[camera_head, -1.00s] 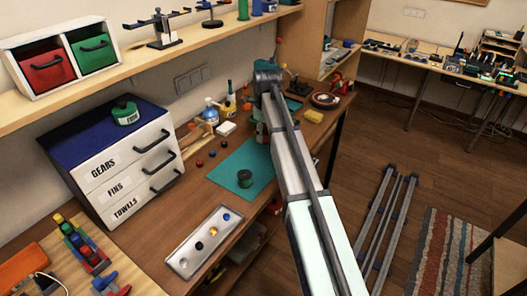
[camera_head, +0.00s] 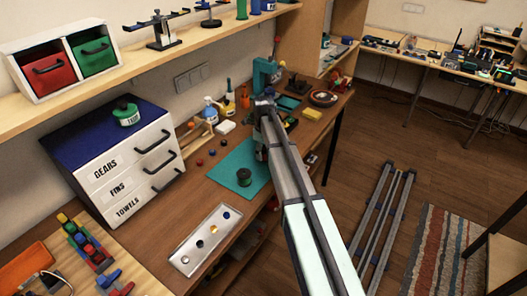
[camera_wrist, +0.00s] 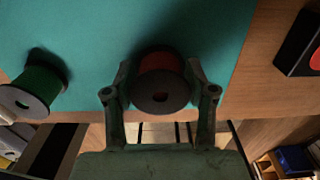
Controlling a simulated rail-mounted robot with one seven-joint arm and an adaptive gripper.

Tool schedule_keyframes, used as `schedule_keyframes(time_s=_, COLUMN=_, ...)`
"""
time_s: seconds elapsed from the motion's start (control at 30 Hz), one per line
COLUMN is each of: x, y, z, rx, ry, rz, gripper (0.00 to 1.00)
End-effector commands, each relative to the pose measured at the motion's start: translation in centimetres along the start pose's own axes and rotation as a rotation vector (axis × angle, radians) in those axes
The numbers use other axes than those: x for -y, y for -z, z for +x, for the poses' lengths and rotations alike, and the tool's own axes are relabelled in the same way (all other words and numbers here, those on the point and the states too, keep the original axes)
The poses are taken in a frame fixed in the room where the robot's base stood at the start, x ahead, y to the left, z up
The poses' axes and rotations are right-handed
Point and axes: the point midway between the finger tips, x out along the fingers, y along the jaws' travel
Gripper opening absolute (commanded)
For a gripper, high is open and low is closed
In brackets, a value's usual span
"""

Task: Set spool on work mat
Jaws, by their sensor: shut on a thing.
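A red spool (camera_wrist: 158,62) with dark flanges sits between the fingers of my gripper (camera_wrist: 160,92) in the wrist view. The fingers are shut on it from both sides. The spool is over the right part of the teal work mat (camera_wrist: 90,28), near its front edge; I cannot tell whether it touches the mat. In the head view my arm hides the red spool, and my gripper (camera_head: 262,153) shows only partly.
A white tray (camera_head: 186,261) lies left of the mat, near the front edge. Small coloured balls (camera_head: 211,152) lie behind the mat. A teal machine (camera_head: 267,72) stands farther along the bench. A dark box (camera_wrist: 298,45) lies right of the mat in the wrist view.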

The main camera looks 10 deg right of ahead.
Motion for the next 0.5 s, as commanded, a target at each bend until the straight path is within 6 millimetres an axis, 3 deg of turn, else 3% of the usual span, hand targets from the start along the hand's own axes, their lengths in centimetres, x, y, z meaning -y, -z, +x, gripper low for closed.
schedule_keyframes(time_s=0.17, x=-0.01, y=0.00, z=0.32, rx=0.000, ry=0.000, rz=0.000, gripper=0.18)
schedule_keyframes(time_s=0.2, x=0.00, y=0.00, z=0.32, rx=0.000, ry=0.000, rz=0.000, gripper=0.63)
schedule_keyframes(time_s=0.27, x=0.00, y=0.00, z=0.28, rx=0.000, ry=0.000, rz=0.000, gripper=0.81)
schedule_keyframes(time_s=0.5, x=0.00, y=0.00, z=0.26, rx=0.000, ry=0.000, rz=0.000, gripper=0.81)
